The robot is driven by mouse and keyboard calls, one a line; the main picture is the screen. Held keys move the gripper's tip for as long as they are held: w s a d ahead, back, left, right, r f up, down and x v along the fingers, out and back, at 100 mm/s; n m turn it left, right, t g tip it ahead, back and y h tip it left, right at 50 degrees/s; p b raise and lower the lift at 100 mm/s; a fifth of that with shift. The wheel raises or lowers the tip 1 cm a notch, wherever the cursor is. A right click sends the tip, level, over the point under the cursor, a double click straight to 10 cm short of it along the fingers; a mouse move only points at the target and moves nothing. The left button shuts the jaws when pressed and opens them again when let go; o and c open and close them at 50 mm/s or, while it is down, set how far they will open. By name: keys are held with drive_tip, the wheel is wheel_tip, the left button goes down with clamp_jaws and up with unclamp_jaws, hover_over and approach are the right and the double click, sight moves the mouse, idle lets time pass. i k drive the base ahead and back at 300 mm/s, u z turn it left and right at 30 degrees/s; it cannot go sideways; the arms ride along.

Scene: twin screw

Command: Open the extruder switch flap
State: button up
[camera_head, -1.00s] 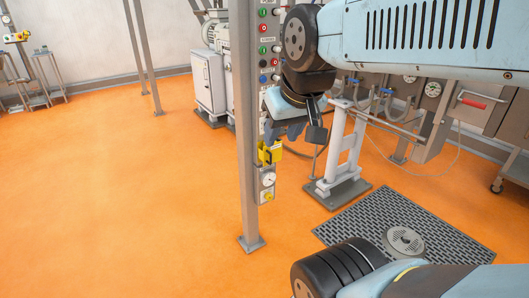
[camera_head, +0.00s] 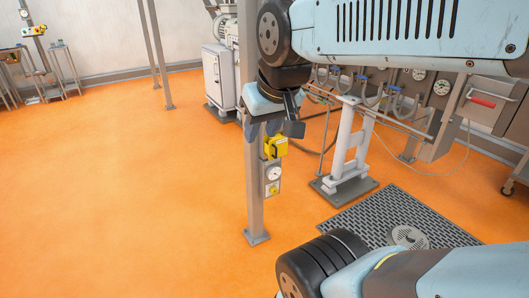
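A yellow switch cover (camera_head: 276,147), which looks like the extruder switch flap, sits on the grey panel on the upright post. It appears closed, but its top is close behind my gripper and partly hidden. Below it on the panel are a white round dial (camera_head: 273,173) and a small yellow knob (camera_head: 273,189). My gripper (camera_head: 272,130) points down just above and in front of the yellow cover, its dark fingers apart and nothing seen between them. I cannot tell whether a finger touches the cover.
The grey post (camera_head: 254,195) stands on the floor behind my gripper. A white stand (camera_head: 347,160) is to its right, with a dark floor grating (camera_head: 375,217) nearer. A machine with pipes and gauges lies behind. The orange floor (camera_head: 120,190) at left is clear.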

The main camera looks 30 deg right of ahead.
sight(278, 147)
drive_tip(key=z, duration=0.05)
drive_tip(key=k, duration=1)
drive_tip(key=z, duration=0.5)
drive_tip(key=i, duration=1)
drive_tip(key=u, duration=0.05)
